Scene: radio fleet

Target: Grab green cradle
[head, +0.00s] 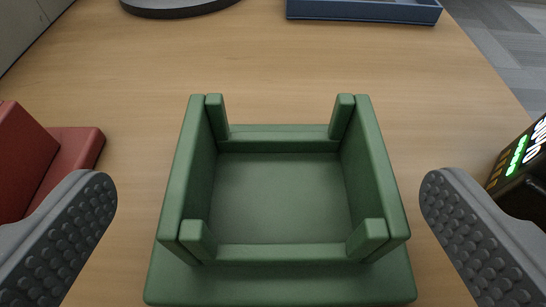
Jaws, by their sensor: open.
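The green cradle (280,284) stands on the wooden table in the middle of the head view. It is an open box with two tall side walls, low front and back edges, corner posts and a wider base plate at the near side. Its inside is empty. My gripper (268,210) is open, with one grey studded finger to the left of the cradle and one to the right. Both fingers are apart from the cradle, with a gap of table showing on each side.
A red object (72,150) is at the left edge, close to the left finger. A black device with lit green and white digits (520,155) is at the right edge, by the right finger. A blue tray (365,12) and a dark round base (175,8) are at the back. The table (270,62) behind the cradle is clear.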

